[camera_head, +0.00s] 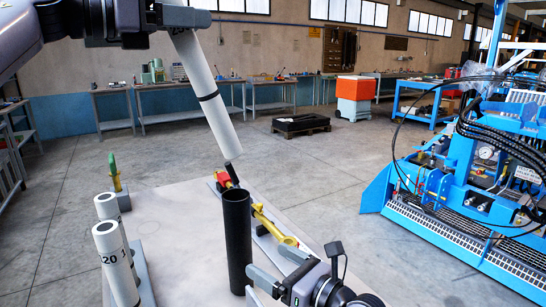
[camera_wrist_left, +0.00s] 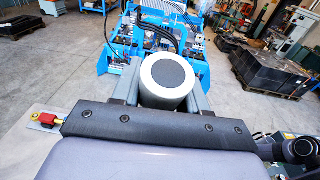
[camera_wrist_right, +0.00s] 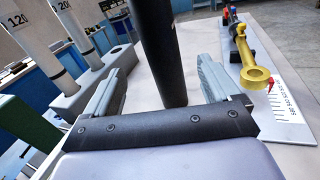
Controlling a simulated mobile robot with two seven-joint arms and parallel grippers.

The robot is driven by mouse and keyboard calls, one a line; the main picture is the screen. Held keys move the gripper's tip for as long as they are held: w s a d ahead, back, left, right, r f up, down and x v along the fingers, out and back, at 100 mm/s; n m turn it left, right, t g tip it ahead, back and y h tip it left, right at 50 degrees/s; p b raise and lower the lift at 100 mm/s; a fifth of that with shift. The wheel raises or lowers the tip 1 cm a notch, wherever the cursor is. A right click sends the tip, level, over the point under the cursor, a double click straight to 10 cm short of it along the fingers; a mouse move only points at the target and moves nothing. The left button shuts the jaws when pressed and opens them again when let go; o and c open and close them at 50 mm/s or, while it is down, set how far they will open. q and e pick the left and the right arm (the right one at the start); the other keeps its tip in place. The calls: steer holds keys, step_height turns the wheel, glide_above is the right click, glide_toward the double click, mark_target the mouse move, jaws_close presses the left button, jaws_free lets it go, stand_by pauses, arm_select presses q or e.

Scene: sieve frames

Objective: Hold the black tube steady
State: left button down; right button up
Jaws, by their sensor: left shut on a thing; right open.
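The black tube (camera_head: 237,240) stands upright on the table, its open end up. It also shows in the right wrist view (camera_wrist_right: 163,50). My right gripper (camera_head: 262,281) is low beside it, with fingers open on both sides of the tube; gaps show between tube and fingers (camera_wrist_right: 162,85). My left gripper (camera_head: 180,14) is shut on a white tube (camera_head: 207,90) with a black band. That tube hangs tilted, its lower end above and slightly left of the black tube's mouth. In the left wrist view its round grey-faced end (camera_wrist_left: 168,75) shows between the fingers.
A yellow tool (camera_head: 270,225) with a red part lies behind the black tube on a plate with a scale (camera_wrist_right: 290,100). Blue machinery (camera_head: 450,190) stands right.

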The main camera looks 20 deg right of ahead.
mark_target(233, 235)
steer(key=shift+n, duration=0.3)
steer(key=x, duration=1.2)
steer(key=shift+w+r, duration=0.25)
steer(key=shift+r, duration=0.05)
steer(key=c, duration=1.2)
steer(key=shift+o, duration=0.2)
jaws_close()
